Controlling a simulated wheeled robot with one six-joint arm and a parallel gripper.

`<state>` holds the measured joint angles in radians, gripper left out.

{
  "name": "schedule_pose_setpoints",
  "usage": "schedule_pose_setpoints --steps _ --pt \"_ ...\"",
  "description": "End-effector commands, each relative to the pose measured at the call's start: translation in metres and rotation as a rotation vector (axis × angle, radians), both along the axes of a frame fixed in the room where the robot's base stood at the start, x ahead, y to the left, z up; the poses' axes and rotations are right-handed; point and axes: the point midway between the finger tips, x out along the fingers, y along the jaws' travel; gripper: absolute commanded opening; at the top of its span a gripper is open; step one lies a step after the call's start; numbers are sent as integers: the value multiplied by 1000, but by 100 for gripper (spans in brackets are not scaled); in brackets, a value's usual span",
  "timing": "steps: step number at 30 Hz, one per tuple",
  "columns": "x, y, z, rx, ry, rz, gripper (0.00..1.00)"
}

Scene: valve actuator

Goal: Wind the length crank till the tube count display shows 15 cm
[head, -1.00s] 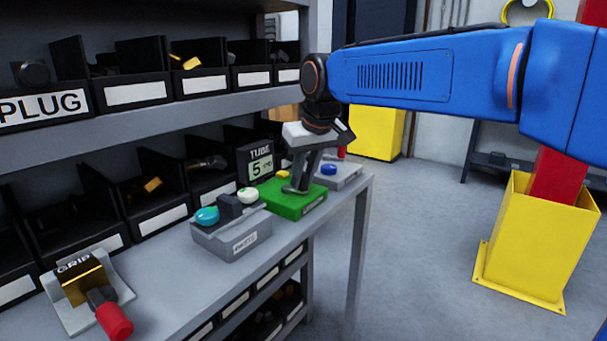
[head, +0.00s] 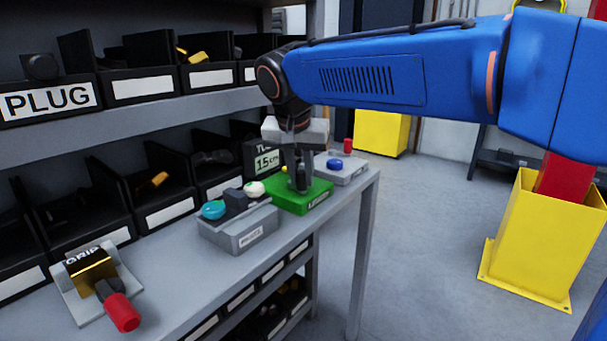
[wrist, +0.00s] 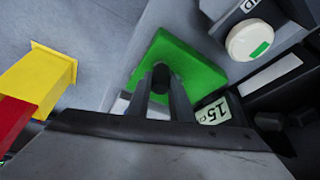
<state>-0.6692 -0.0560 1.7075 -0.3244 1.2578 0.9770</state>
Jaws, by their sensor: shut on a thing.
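The tube count display (head: 266,162) stands behind the green box and reads 15 cm, its top label partly hidden by my gripper. The number 15 also shows in the wrist view (wrist: 218,112). The green box (head: 318,196) sits on the bench near its far end. My gripper (head: 300,186) points down over the box, shut on the length crank's dark knob. The knob (wrist: 161,74) shows between the two fingers in the wrist view. Most of the crank is hidden by the fingers.
A grey box (head: 238,228) with a teal knob and a white knob stands left of the green box. A grey box with a blue button (head: 335,164) stands behind it. A GRIP fixture with a red handle (head: 122,312) lies at the front left. Shelves with bins line the back.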

Motion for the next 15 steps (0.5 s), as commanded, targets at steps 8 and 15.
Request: schedule_pose_setpoints --steps 8,15 --pt "0 1 1 1 0 -34 0" --pt "0 1 1 1 0 -34 0"
